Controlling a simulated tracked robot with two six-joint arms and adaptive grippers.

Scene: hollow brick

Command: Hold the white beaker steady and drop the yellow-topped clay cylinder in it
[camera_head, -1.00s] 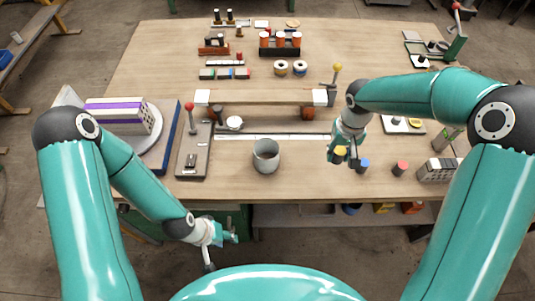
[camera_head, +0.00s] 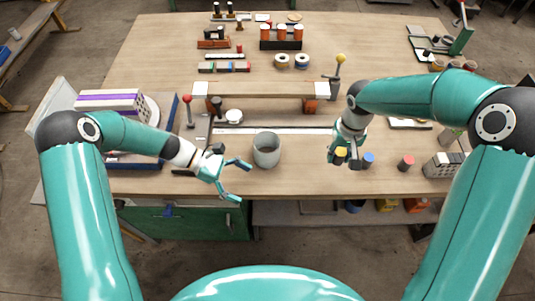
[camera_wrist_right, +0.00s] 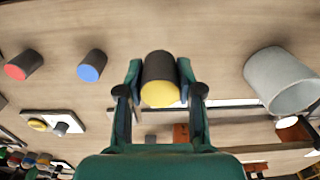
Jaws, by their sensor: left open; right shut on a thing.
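The white beaker (camera_head: 266,150) looks pale grey and stands upright on the bench near the front edge; it also shows in the right wrist view (camera_wrist_right: 280,82). My left gripper (camera_head: 238,180) is open, its fingers just left of the beaker and apart from it. The yellow-topped clay cylinder (camera_head: 341,152) is dark with a yellow end. My right gripper (camera_head: 338,158) is shut on it, to the right of the beaker. In the right wrist view the cylinder (camera_wrist_right: 160,80) sits between the fingers of the gripper (camera_wrist_right: 160,88).
A blue-topped cylinder (camera_head: 368,159) and a red-topped cylinder (camera_head: 405,163) stand to the right of the right gripper. A raised wooden beam (camera_head: 262,89) spans the bench behind the beaker. Bench between beaker and right gripper is clear.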

